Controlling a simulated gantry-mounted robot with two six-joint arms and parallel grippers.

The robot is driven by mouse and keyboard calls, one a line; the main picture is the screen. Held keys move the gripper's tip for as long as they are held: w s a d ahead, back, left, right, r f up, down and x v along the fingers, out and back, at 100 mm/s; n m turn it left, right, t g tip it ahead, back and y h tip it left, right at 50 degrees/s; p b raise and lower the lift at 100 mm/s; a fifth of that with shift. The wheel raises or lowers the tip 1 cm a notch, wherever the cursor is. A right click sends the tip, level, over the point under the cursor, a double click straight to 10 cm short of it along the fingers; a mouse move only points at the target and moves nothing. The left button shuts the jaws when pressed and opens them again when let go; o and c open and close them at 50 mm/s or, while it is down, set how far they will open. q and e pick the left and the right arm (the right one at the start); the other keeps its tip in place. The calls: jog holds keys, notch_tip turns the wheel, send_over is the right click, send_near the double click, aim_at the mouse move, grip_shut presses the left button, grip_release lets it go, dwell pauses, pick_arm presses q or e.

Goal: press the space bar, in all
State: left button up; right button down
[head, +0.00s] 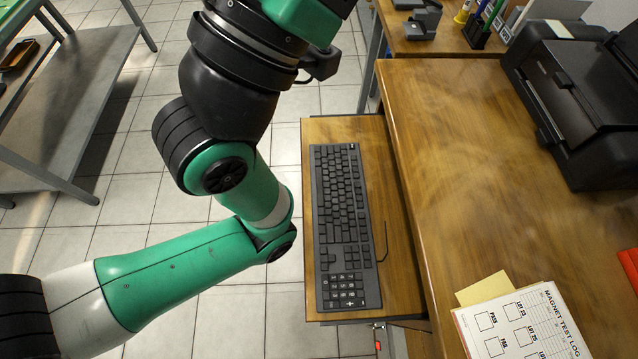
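A black keyboard (341,205) lies on a wooden pull-out tray (395,290), its long side running up and down the picture. Its number pad is at the lower end, and a cable shows at its right edge. The space bar is too small to tell clearly from the other keys. A green and black arm of mine bends through the left half of the view, its elbow left of the keyboard. Neither gripper is in view, so I cannot see whether either is open or shut.
A wooden desk (450,180) adjoins the tray on the right. It carries a black printer (575,100), a magnet test log sheet (520,325) and a yellow note (484,289). A grey table (70,90) stands at the upper left. Tiled floor lies between.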

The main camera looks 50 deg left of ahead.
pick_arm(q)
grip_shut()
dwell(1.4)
